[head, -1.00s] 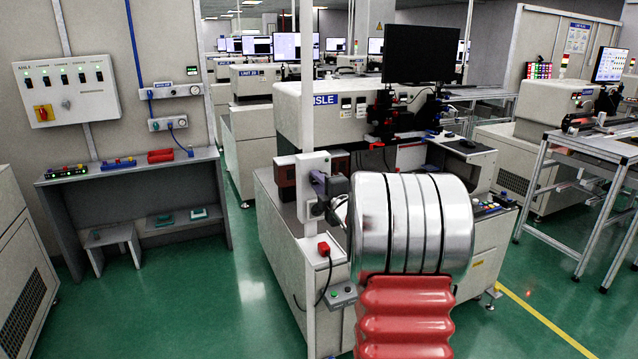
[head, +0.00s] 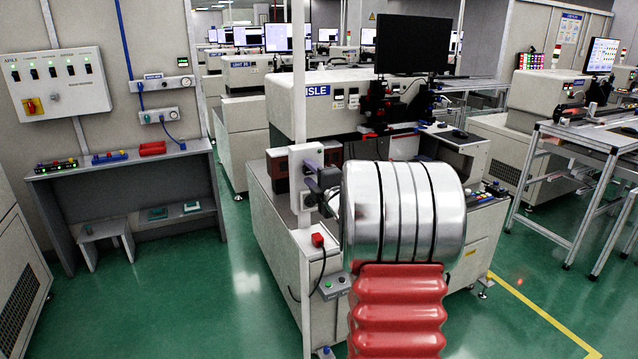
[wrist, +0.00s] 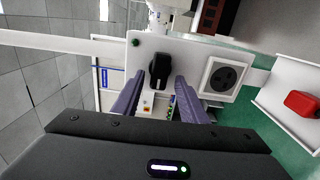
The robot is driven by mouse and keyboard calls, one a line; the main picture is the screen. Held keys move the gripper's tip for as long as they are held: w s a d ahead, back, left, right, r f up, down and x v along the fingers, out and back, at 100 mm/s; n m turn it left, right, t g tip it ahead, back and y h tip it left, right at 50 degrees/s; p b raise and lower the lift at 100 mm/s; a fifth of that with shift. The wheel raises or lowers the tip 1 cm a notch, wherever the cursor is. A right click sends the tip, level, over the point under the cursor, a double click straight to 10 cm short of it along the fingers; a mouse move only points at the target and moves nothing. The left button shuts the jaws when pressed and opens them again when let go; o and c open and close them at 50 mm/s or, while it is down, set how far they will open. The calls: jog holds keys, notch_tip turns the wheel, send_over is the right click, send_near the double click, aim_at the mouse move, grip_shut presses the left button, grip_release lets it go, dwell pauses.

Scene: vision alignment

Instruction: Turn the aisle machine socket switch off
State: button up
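The aisle machine's socket plate (wrist: 195,55) fills the upper middle of the wrist view. It carries a black switch (wrist: 160,70) and a round dark socket (wrist: 223,78) to its right. My gripper (wrist: 159,80) is open, its two purple fingers on either side of the switch. Contact with the switch cannot be told. In the head view the plate (head: 296,180) is on a white post, with my gripper (head: 313,178) close at its right. My silver and red arm hides part of the area behind it. The switch is hard to make out there.
A red button box (head: 318,240) is below the plate. The aisle machine (head: 275,210) with a black monitor (head: 413,45) stands behind. A wall panel with several switches (head: 58,85) and a grey bench (head: 130,165) are at left. Green floor (head: 200,290) is clear at front left.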

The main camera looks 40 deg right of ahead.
jog(key=v, duration=1.3)
jog(key=shift+s+a, duration=0.15)
jog(key=shift+s, duration=0.1)
